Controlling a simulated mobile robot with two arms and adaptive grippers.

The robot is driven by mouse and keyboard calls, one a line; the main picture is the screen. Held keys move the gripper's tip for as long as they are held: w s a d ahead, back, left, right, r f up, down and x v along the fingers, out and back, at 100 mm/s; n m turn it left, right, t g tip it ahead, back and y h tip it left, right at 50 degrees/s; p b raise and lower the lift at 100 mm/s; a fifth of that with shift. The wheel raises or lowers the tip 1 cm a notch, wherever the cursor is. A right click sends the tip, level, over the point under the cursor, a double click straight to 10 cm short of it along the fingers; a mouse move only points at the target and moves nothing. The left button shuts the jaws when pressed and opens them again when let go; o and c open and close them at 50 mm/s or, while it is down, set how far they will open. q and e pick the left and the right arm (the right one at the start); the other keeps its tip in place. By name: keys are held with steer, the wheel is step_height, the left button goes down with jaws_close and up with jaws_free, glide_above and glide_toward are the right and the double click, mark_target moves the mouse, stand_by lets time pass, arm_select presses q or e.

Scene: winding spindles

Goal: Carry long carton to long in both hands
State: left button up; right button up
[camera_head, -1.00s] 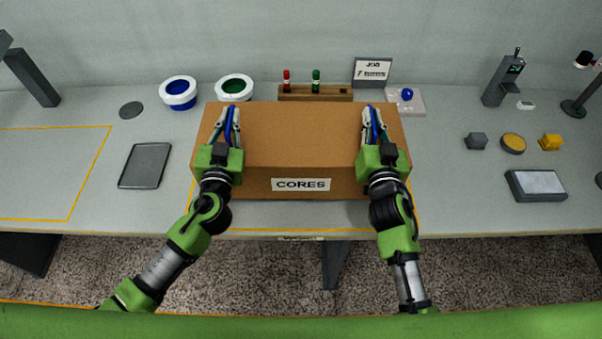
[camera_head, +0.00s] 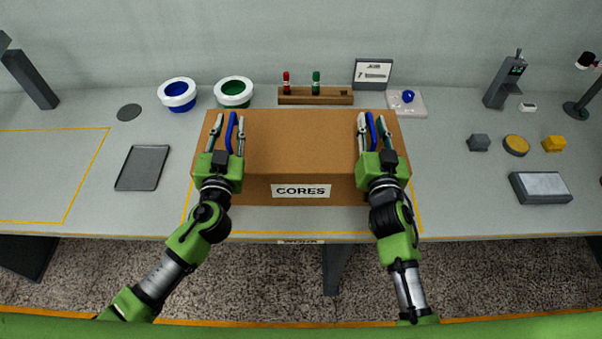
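The long carton (camera_head: 301,150) is a brown box with a white label reading CORES on its front face. It sits on the bench near the front edge, in a yellow-outlined area. My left gripper (camera_head: 229,122) is over the carton's left end, its grey fingers spread apart with a blue part between them. My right gripper (camera_head: 373,122) is over the right end, also with its fingers spread. Both look open and hold nothing that I can see. Whether the fingers touch the carton top is hard to tell.
Behind the carton stand a blue-lined bowl (camera_head: 178,93), a green-lined bowl (camera_head: 234,92) and a wooden rack (camera_head: 315,96) with red and green pieces. A dark tray (camera_head: 142,167) lies left. Several small items and a grey pad (camera_head: 540,187) lie right. The yellow-outlined area (camera_head: 45,170) at left is clear.

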steer(key=shift+s, duration=0.1)
arm_select(q)
steer(key=s, duration=1.2)
arm_select(e)
steer(key=s, duration=1.2)
steer(key=shift+f, duration=0.1)
